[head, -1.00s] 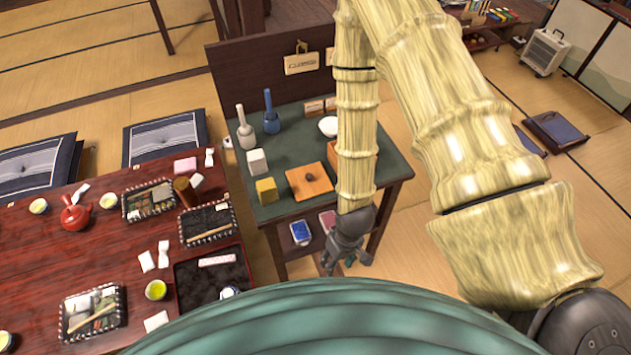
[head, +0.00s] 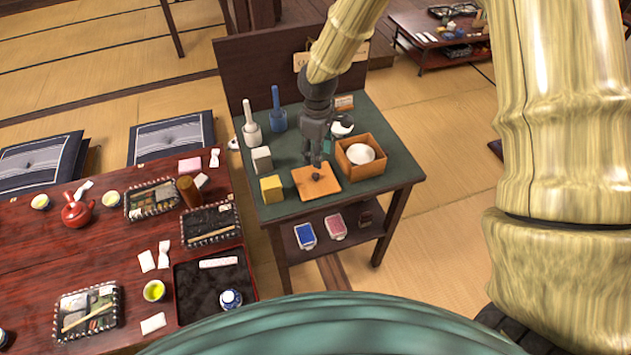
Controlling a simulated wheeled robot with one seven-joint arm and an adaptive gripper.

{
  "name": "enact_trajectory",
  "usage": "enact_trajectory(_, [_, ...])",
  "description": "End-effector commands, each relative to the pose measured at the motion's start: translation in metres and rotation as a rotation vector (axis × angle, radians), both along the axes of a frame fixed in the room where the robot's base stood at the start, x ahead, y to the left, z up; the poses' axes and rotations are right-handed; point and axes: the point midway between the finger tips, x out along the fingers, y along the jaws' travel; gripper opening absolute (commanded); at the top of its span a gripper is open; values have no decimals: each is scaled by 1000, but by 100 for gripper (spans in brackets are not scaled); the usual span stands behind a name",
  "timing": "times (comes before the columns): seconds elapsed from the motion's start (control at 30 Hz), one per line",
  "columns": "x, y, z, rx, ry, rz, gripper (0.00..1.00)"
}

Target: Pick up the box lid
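The box lid (head: 328,186) is a flat, square, orange-brown wooden piece with a dark round knob. It lies on the green-topped side table, left of the open wooden box (head: 368,167). The box holds something white and rounded. My gripper (head: 315,163) points down just above and behind the lid's knob. In this view the fingertips come close to the knob, but I cannot tell whether they touch it. The fingers are small and dark, and their opening is not clear. The lid appears flat on the table.
A yellow block (head: 271,189) and a white block (head: 262,159) stand left of the lid. A raised wooden back panel (head: 260,68) edges the table. Small tins lie on the lower shelf.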

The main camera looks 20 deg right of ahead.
Motion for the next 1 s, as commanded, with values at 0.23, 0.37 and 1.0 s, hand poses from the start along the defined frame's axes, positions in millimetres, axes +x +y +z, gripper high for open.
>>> enact_trajectory(0.23, [0,0,-30,-1,2,0,45])
enact_trajectory(0.37, [0,0,-41,1,1,-2,45])
enact_trajectory(1.0, [5,3,-84,1,2,-1,45])
